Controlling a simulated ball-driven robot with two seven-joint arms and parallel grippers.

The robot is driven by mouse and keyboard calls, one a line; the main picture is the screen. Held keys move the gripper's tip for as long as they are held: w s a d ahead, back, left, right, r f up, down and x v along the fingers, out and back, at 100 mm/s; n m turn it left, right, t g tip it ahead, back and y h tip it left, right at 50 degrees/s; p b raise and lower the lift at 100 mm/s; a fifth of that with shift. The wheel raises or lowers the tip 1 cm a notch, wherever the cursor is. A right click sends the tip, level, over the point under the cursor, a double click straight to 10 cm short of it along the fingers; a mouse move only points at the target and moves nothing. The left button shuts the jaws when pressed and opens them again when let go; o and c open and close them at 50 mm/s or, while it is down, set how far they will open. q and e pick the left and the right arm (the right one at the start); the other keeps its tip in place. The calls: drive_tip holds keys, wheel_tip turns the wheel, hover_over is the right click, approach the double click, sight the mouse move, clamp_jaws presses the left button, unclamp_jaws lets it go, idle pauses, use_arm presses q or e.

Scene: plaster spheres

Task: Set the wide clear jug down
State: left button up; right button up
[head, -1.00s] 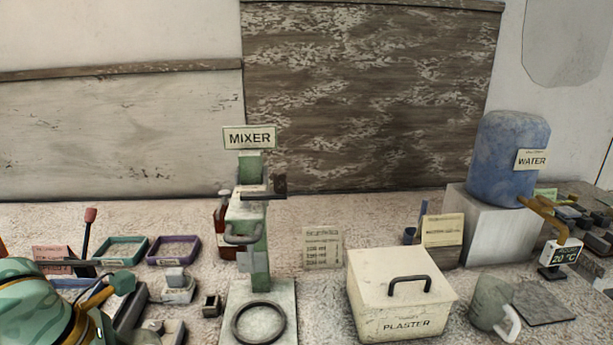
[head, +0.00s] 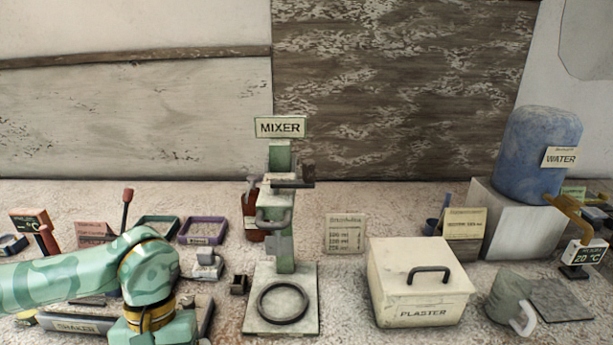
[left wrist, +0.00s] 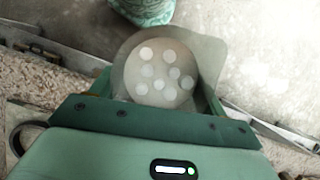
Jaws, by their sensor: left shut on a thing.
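In the left wrist view my left gripper (left wrist: 160,95) is shut on the wide clear jug (left wrist: 208,52). I see the jug from above, as a see-through round shape with a broader lip to the upper right. Several pale round spots (left wrist: 162,72) show within its outline. In that view the jug overlaps the table's front edge, with floor beyond; I cannot tell its height. In the head view my left arm comes in from the left and bends down at the lower left; the gripper and jug are out of that frame. My right gripper is in neither view.
The mixer (head: 282,220) stands on the table with a dark ring (head: 283,302) on its base plate. The plaster box (head: 420,275), a grey-green jug (head: 508,298) and the blue water tank (head: 540,150) are to the right. The shaker (head: 70,325) is lower left. Bare table shows before the mixing card (head: 345,233).

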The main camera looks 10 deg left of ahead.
use_arm(q)
drive_tip(key=d+r+m, duration=0.1)
drive_tip(key=d+m, duration=0.1)
drive_tip(key=w+d+r+m+y+p, duration=0.1)
drive_tip(key=r, duration=0.1)
drive_tip(key=shift+d+m, duration=0.4)
drive_tip(key=shift+m+y, duration=0.4)
drive_tip(key=shift+m, duration=0.1)
drive_tip(key=w+d+r, duration=0.1)
drive_tip(key=w+d+r+p, duration=0.1)
drive_tip(key=d+r, duration=0.1)
drive_tip(key=shift+d+p, duration=0.15)
drive_tip(key=shift+p, duration=0.15)
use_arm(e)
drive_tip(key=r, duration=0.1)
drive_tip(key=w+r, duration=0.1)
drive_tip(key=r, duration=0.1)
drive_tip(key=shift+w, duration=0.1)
